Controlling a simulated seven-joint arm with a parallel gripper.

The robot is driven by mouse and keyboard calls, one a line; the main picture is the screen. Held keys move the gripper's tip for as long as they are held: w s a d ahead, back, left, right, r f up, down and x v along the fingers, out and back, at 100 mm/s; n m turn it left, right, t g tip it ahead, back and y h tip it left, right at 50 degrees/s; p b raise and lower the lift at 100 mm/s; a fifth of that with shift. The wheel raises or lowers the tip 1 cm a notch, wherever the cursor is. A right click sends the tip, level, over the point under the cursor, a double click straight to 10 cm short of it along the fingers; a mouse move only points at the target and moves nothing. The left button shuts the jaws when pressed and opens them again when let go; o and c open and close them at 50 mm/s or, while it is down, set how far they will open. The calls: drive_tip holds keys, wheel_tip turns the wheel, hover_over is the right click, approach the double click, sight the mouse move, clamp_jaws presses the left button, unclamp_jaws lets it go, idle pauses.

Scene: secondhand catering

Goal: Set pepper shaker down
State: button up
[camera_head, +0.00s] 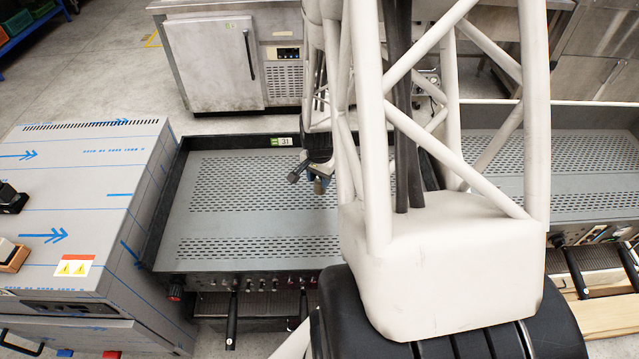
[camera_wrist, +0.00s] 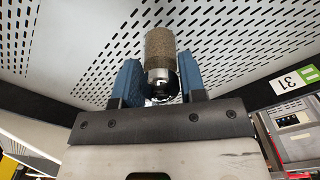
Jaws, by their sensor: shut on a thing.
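The pepper shaker (camera_wrist: 160,48) is a small cylinder with a speckled brown body and a shiny metal end. In the wrist view it sits between the two blue fingers of my gripper (camera_wrist: 158,85), which is shut on it. In the head view my gripper (camera_head: 308,180) is above the perforated grey top of a machine (camera_head: 215,225), near its back edge, and the shaker (camera_head: 319,187) shows only as a small brownish piece at the fingers. I cannot tell whether the shaker touches the perforated top.
A white-and-blue wrapped cabinet (camera_head: 85,185) stands at the left, with small dark and wooden items on its left edge. The machine top has a raised dark rim with a "31" tag (camera_head: 286,141). Much of its perforated surface is clear. A steel fridge (camera_head: 210,65) stands behind.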

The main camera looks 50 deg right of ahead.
wheel_tip(320, 180, up, 7)
drive_tip(key=shift+f, duration=0.2)
drive_tip(key=shift+w+a, duration=0.1)
idle(1.0)
drive_tip(key=shift+w+a+r, duration=0.1)
drive_tip(key=shift+w+a, duration=0.05)
drive_tip(key=shift+w, duration=0.4)
drive_tip(key=w+a+r+n, duration=0.3)
drive_tip(key=w+a+n, duration=0.2)
drive_tip(key=w+a, duration=0.55)
drive_tip(key=w+a+r+n, duration=0.3)
drive_tip(key=w+a+n, duration=0.1)
drive_tip(key=w+a, duration=0.6)
drive_tip(key=w+a+r+n, duration=0.3)
drive_tip(key=w+a+n, duration=0.2)
drive_tip(key=w+a, duration=0.55)
drive_tip(key=w+a+r+n, duration=0.1)
drive_tip(key=a+n, duration=0.3)
drive_tip(key=a, duration=1.1)
drive_tip(key=w+a+r+n, duration=0.2)
drive_tip(key=a+r+n, duration=0.1)
drive_tip(key=a, duration=1.1)
drive_tip(key=w+a+r+n, duration=0.1)
drive_tip(key=a+r+n, duration=0.2)
drive_tip(key=a, duration=1.2)
drive_tip(key=shift+w+a+n, duration=0.35)
drive_tip(key=shift+w+n, duration=0.05)
drive_tip(key=shift+n, duration=0.6)
